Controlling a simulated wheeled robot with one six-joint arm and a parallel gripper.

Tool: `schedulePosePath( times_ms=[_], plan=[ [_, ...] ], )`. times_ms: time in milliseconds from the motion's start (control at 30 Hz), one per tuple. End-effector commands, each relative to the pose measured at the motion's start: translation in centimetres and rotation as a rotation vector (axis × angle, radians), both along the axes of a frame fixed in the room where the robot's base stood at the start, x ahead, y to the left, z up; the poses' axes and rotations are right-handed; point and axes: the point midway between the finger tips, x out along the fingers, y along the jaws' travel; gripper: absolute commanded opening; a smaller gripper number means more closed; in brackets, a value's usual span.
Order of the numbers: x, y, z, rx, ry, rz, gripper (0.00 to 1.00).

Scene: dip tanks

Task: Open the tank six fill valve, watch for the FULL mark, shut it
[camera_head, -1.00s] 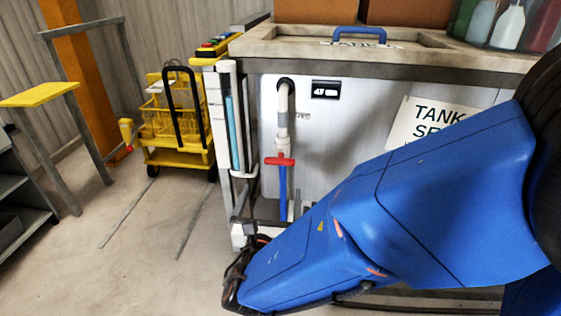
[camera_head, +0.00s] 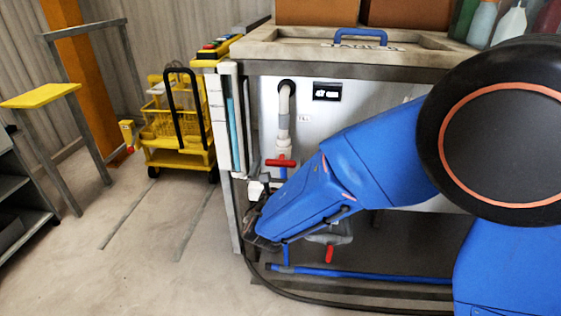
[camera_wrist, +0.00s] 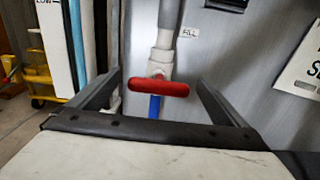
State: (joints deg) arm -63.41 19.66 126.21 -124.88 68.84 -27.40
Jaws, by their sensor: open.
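The fill valve has a red T-handle (camera_head: 281,162) on a white vertical pipe (camera_head: 284,125) with a blue pipe below. In the wrist view the red handle (camera_wrist: 159,88) lies level, crosswise to the pipe, under a FILL label (camera_wrist: 190,32). My gripper (camera_wrist: 158,78) is open, one finger on each side of the handle in the picture. I cannot tell whether the fingertips reach around it. In the head view my gripper (camera_head: 267,178) is at the handle's lower left, partly hidden by my arm. A sight tube (camera_head: 236,130) with blue inside stands left. No FULL mark is readable.
A sign (camera_wrist: 303,65) on the tank is cut off; an S shows. A small dark display (camera_head: 327,90) sits right of the pipe. A second red handle (camera_head: 329,254) and a blue pipe (camera_head: 360,276) lie low. A yellow cart (camera_head: 178,125) stands left; floor between is clear.

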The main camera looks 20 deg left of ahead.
Motion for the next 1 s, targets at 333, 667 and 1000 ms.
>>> schedulePosePath(
  times_ms=[333,667,1000],
  plan=[
    [1.8,0.4,0.0,0.0,0.0,0.001,0.97],
    [1.8,0.4,0.0,0.0,0.0,0.0,0.63],
    [1.8,0.4,0.0,-0.022,-0.005,0.0,0.56]
  ],
)
